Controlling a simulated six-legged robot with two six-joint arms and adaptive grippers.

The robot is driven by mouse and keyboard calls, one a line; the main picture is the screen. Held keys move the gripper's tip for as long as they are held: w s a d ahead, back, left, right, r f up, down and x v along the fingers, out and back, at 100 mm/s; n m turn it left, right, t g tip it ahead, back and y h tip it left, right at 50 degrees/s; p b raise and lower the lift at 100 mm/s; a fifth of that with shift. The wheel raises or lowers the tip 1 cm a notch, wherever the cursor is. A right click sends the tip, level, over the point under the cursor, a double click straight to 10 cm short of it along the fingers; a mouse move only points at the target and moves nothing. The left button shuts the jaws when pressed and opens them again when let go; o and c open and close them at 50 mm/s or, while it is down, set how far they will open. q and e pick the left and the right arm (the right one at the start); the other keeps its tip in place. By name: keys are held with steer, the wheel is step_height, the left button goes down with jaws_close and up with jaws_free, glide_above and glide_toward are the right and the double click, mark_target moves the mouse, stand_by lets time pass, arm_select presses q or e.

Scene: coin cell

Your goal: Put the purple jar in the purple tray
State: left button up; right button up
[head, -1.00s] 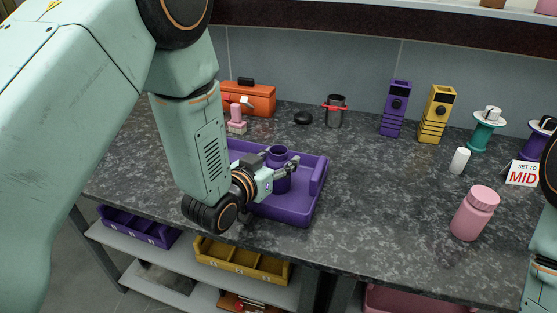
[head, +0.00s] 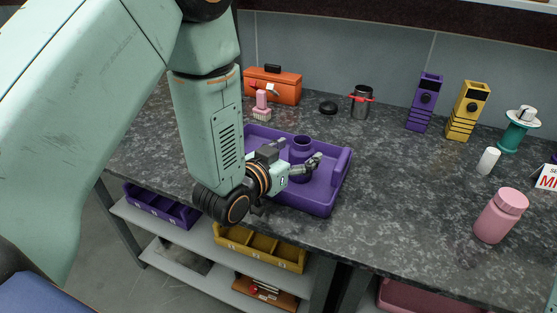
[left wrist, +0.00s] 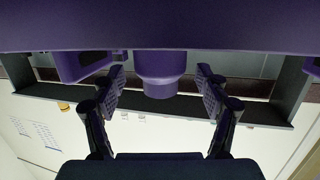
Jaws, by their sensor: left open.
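The purple jar (head: 301,146) stands upright in the purple tray (head: 341,180) on the counter. My left gripper (head: 306,165) is low over the tray, at the near side of the jar, and partly hides its lower body. In the left wrist view, which looks upside down, the jar (left wrist: 161,75) hangs between the two spread fingers (left wrist: 160,92), with a visible gap on each side. The tray fills the top of that view (left wrist: 160,27). The left gripper is open. My right gripper is out of view.
An orange toolbox (head: 272,86), a pink object (head: 261,105), a black lid (head: 328,107) and a dark canister (head: 362,103) stand behind the tray. A pink jar (head: 500,216) and white bottle (head: 488,161) stand at right.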

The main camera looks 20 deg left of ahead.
arm_select(q)
steer(key=p+v, duration=0.1)
steer(key=v, duration=0.8)
steer(key=shift+s, duration=0.3)
